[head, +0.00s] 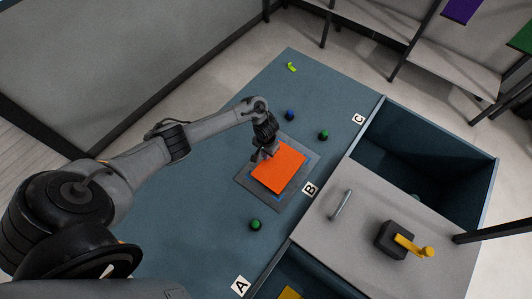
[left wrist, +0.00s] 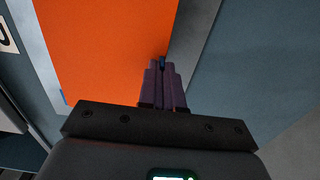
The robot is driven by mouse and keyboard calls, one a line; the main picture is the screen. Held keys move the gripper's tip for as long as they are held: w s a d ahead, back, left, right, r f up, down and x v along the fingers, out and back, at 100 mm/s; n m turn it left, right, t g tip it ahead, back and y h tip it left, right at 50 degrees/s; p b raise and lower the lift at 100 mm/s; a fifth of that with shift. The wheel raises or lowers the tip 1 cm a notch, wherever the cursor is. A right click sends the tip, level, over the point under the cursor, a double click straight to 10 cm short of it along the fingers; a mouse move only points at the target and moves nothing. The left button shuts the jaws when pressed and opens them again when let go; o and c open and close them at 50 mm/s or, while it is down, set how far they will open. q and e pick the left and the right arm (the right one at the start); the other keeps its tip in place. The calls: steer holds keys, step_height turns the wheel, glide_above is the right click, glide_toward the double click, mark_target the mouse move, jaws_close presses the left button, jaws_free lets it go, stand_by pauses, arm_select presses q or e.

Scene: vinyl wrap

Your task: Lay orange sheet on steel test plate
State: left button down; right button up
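The orange sheet (head: 281,170) is over the grey steel test plate (head: 246,181) on the blue-grey bench, within blue marks near the plate's edges. The sheet looks flat and close to the plate; I cannot tell whether all of it touches. My left gripper (head: 264,156) is at the sheet's left edge, pointing down. In the left wrist view its dark fingers (left wrist: 162,75) are together at the edge of the orange sheet (left wrist: 100,45), and they appear shut on it. The fingers hide the pinched part. My right gripper is not in view.
Green knobs (head: 255,224) (head: 323,135) and a blue knob (head: 290,115) stand around the plate. A lime item (head: 291,67) lies at the far end. Right are an open bin (head: 478,170) and a grey lid with a handle (head: 341,204) and yellow-handled tool (head: 410,244).

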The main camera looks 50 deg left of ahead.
arm_select(q)
steer(key=shift+f+b, duration=0.35)
steer(key=shift+f, duration=0.3)
stand_by(0.5)
steer(key=shift+p, duration=0.35)
stand_by(1.7)
steer(key=c, duration=1.2)
jaws_free()
steer(key=shift+c, duration=0.2)
